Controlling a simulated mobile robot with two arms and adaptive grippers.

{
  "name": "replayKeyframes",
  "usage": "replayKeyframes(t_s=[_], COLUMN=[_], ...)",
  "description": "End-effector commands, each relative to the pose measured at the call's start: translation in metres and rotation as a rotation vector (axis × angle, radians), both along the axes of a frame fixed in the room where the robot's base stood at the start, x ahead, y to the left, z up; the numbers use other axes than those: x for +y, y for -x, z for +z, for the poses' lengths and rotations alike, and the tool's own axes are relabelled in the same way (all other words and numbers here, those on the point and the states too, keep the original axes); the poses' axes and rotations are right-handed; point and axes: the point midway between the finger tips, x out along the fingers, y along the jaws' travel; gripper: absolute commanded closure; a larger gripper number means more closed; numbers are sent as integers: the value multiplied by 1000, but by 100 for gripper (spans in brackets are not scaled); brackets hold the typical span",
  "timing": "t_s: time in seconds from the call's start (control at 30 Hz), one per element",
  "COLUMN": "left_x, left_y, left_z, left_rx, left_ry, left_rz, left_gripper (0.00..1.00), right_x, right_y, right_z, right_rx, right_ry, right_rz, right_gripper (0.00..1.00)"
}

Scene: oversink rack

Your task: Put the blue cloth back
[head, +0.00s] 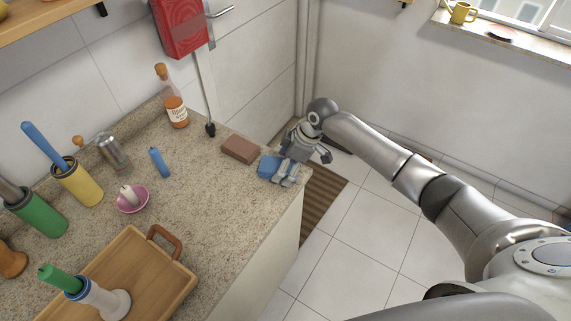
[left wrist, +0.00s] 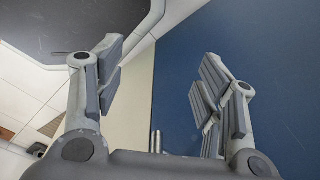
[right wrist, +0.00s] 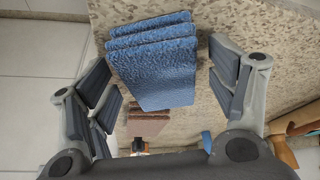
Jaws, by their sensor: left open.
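The folded blue cloth (head: 268,166) lies at the counter's right edge, beside a brown block. In the right wrist view the cloth (right wrist: 153,65) shows as a stack of folded layers between the spread fingers. My right gripper (head: 290,168) is at the counter edge over the cloth and partly hides it. It is open, with a visible gap between the cloth and the right-hand finger (right wrist: 163,60). The left-hand finger is close to the cloth; contact is unclear. My left gripper (left wrist: 155,85) is open and empty in the left wrist view; it is outside the head view.
The brown block (head: 240,149) sits just left of the cloth. A bottle (head: 175,110), blue candle-like object (head: 159,162), pink dish (head: 132,207) and wooden tray (head: 184,285) stand on the counter (head: 215,215). A large blue panel (left wrist: 240,50) is near my left gripper.

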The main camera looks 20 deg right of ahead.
Motion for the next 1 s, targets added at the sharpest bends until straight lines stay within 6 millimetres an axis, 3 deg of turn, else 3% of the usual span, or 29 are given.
replayKeyframes(t_s=[0.37,0.8,1.0], left_x=[0,0,0], left_y=[0,0,0], left_z=[-1,-16,-18], left_rx=[0,0,1], left_ry=[0,0,0], left_rz=[1,1,1], left_gripper=[37,37,37], right_x=[-3,-32,-39], right_y=[0,17,21], right_z=[10,90,111], right_rx=[-3,-4,-1], right_ry=[-1,1,0], right_rz=[0,1,0], right_gripper=[21,21,21])
